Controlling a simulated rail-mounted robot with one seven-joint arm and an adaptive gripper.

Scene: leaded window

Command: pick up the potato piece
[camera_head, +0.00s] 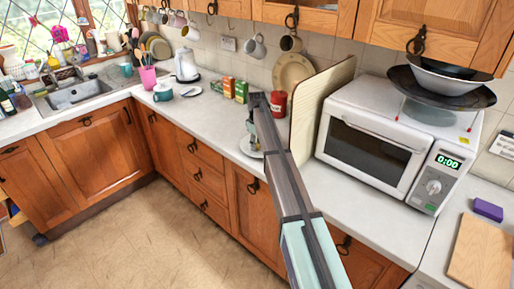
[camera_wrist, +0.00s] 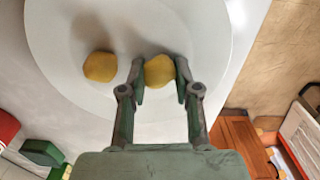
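A yellow potato piece (camera_wrist: 159,71) is on a white plate (camera_wrist: 60,50) in the wrist view. My gripper (camera_wrist: 160,75) has one finger on either side of this piece. The fingers sit very close to its sides; whether they press on it I cannot tell. A second yellow piece (camera_wrist: 100,66) lies on the plate to the left, apart from the fingers. In the head view my gripper (camera_head: 250,140) is down at the plate (camera_head: 246,149) on the counter, and my arm hides part of it. The potato pieces cannot be made out there.
A brown-edged board (camera_head: 318,108) stands upright right of the plate, beside a white microwave (camera_head: 378,145). A red canister (camera_head: 279,103) and small boxes (camera_head: 229,87) stand behind. A saucer (camera_head: 191,90) and teal mug (camera_head: 163,92) are left. The counter (camera_head: 205,118) between is clear.

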